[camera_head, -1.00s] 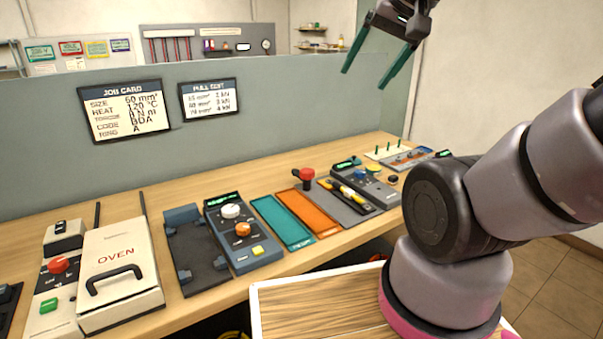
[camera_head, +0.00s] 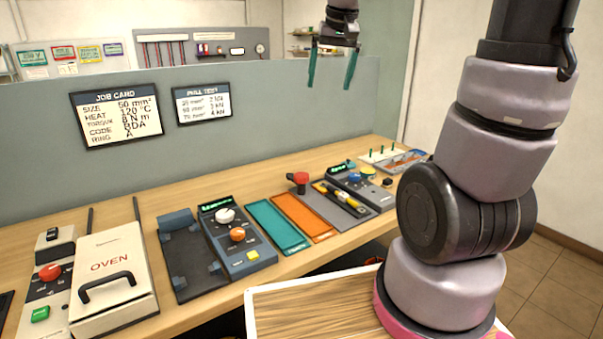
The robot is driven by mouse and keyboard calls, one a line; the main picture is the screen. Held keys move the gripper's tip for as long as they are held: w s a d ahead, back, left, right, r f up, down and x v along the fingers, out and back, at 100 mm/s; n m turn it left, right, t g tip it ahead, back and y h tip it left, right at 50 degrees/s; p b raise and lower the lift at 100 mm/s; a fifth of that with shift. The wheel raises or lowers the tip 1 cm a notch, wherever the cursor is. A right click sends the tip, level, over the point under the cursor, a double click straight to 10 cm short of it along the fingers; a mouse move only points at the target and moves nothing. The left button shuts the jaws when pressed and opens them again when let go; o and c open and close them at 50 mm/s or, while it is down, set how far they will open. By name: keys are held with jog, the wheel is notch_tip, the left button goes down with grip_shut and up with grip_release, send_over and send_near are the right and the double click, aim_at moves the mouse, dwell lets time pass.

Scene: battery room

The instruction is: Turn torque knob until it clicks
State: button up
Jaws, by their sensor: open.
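A dark blue-grey unit (camera_head: 243,245) on the bench has a green display, a white knob (camera_head: 225,215), an orange knob (camera_head: 237,234) and a yellow button (camera_head: 252,254). A similar unit (camera_head: 362,187) farther right has a display and small coloured knobs, including a blue one (camera_head: 354,177). The knob labels are too small to read, so I cannot tell which is the torque knob. My gripper (camera_head: 331,84) is open and empty, fingers pointing down. It is high above the bench, near the top of the grey partition, and touches no knob.
The job card (camera_head: 117,115) lists a torque of about 8 N m. The white oven (camera_head: 112,275) stands at left. Teal (camera_head: 277,226) and orange (camera_head: 305,216) trays, a red-topped item (camera_head: 299,181) and a tool tray (camera_head: 342,199) lie between the units.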

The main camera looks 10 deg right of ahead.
jog(key=w+a+f+n+g, duration=0.1)
jog(key=w+f+n+g, duration=0.1)
jog(key=w+f, duration=0.9)
jog(key=g, duration=0.2)
send_near(302, 175)
jog(key=shift+n, duration=0.4)
notch_tip(302, 175, down, 9)
jog(key=shift+a+r, duration=0.1)
jog(key=shift+a, duration=0.05)
grip_shut()
